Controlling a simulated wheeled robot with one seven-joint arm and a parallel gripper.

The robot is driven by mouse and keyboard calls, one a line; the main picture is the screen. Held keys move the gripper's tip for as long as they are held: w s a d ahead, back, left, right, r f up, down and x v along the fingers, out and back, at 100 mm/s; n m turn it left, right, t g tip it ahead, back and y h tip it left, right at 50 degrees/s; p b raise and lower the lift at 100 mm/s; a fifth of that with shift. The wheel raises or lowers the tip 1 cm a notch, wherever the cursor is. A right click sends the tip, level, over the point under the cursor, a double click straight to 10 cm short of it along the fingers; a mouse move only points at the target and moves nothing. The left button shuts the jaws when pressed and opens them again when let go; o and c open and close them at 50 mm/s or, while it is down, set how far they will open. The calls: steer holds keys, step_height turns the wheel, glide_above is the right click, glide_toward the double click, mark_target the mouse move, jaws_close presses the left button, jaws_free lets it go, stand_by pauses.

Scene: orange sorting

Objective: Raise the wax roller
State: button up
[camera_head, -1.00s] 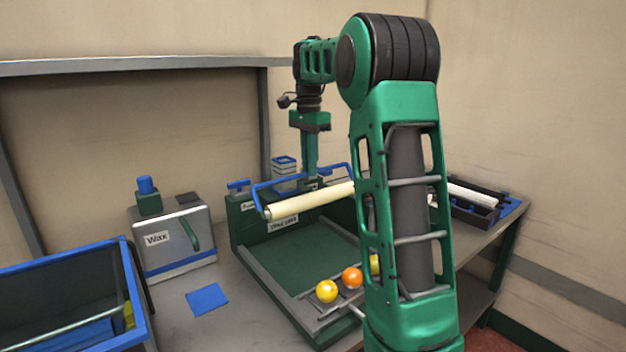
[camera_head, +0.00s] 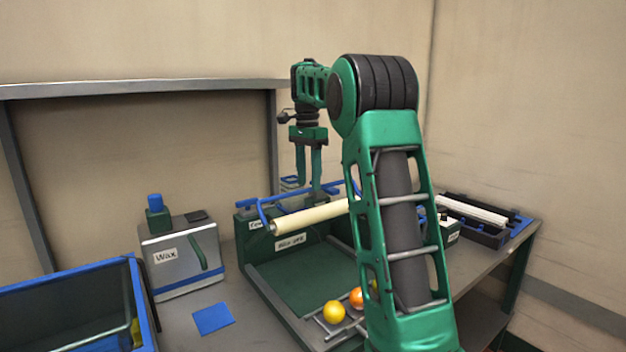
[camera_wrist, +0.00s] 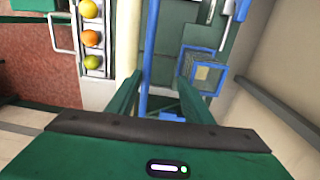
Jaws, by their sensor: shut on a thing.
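The wax roller (camera_head: 312,216) is a cream cylinder held in a blue bar frame (camera_head: 275,197) above the dark green tray unit (camera_head: 315,280). My gripper (camera_head: 309,187) points down at the frame's long blue bar, behind the roller. In the wrist view the blue bar (camera_wrist: 160,50) runs between the two green fingers of my gripper (camera_wrist: 158,85), which is shut on it. The roller's right end is hidden behind my arm in the head view.
Yellow (camera_head: 334,312) and orange (camera_head: 356,298) fruits sit on rails at the tray's front. A box labelled Wax (camera_head: 180,258), a blue cloth (camera_head: 213,318) and a blue-rimmed crate (camera_head: 145,300) stand to the left. A tray with a white roller (camera_head: 470,209) is at the right.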

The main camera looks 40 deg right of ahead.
steer(key=o, duration=0.4)
steer(key=shift+w+f, duration=0.55)
steer(key=shift+s+r, duration=0.3)
steer(key=shift+s, duration=0.05)
steer(key=c, duration=0.3)
steer(key=shift+s+d+r, duration=0.1)
steer(key=shift+s+r, duration=0.1)
steer(key=shift+s, duration=0.05)
steer(key=shift+c, duration=0.5)
steer(key=shift+s, duration=0.1)
steer(key=shift+r, duration=0.1)
step_height(320, 180, up, 10)
steer(key=shift+w+r, duration=0.2)
steer(key=shift+r, duration=0.05)
